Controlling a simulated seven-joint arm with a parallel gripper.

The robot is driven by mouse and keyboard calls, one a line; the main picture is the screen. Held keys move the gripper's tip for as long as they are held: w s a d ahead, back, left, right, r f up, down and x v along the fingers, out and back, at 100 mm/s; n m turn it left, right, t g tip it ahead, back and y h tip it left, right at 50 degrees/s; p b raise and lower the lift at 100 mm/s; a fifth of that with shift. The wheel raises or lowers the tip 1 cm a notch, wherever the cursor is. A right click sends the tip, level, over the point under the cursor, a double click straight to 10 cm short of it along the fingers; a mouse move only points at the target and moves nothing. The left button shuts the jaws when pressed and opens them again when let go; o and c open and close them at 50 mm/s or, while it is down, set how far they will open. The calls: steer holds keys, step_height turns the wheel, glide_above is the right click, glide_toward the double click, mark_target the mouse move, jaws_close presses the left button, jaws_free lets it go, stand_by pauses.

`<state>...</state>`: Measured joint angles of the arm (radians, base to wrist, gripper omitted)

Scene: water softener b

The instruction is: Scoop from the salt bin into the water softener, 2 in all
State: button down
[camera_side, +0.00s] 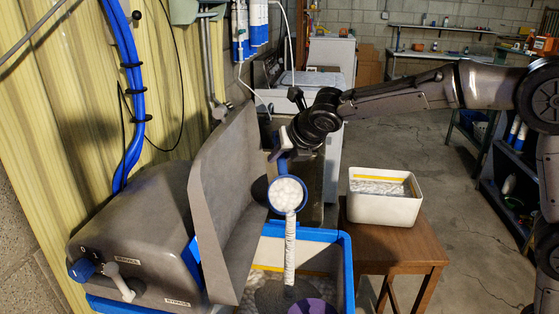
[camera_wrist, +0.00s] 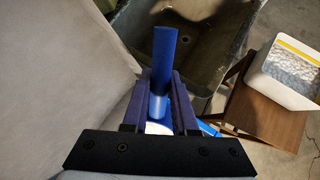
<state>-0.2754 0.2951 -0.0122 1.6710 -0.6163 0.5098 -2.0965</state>
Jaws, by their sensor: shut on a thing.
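My gripper (camera_side: 284,152) is shut on the blue handle of the scoop (camera_side: 271,194). In the wrist view, the handle (camera_wrist: 165,55) stands between the fingers of my gripper (camera_wrist: 160,85). The scoop is over the water softener (camera_side: 348,270), its round mouth tilted toward the side camera and showing white salt. A narrow, grainy white column (camera_side: 290,245) runs from the scoop down into the tank; it looks like falling salt. The white salt bin (camera_side: 385,210) holds pale salt, with a yellow line along its inner wall. It also shows in the wrist view (camera_wrist: 277,91).
The softener's grey lid (camera_side: 232,190) stands raised just left of the scoop. A wooden table (camera_side: 405,244) carries the bin. A grey utility sink (camera_wrist: 210,30) lies behind the scoop. A purple round part (camera_side: 316,307) shows low in the tank.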

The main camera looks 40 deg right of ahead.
steer(key=shift+s+a+r+t+h, duration=0.15)
steer(key=shift+s+a+r+t, duration=0.05)
steer(key=shift+s+r+t, duration=0.2)
steer(key=shift+s+a+r+t+h, duration=0.15)
steer(key=shift+s+r+t, duration=0.1)
steer(key=shift+r+t, duration=0.2)
steer(key=shift+s+f, duration=0.1)
steer(key=shift+s, duration=0.05)
steer(key=s+t, duration=0.1)
steer(key=s+a+t+h, duration=0.1)
steer(key=shift+s+n+t, duration=0.2)
steer(key=shift+n+t, duration=0.1)
steer(key=shift+t, duration=0.05)
steer(key=shift+w, duration=0.1)
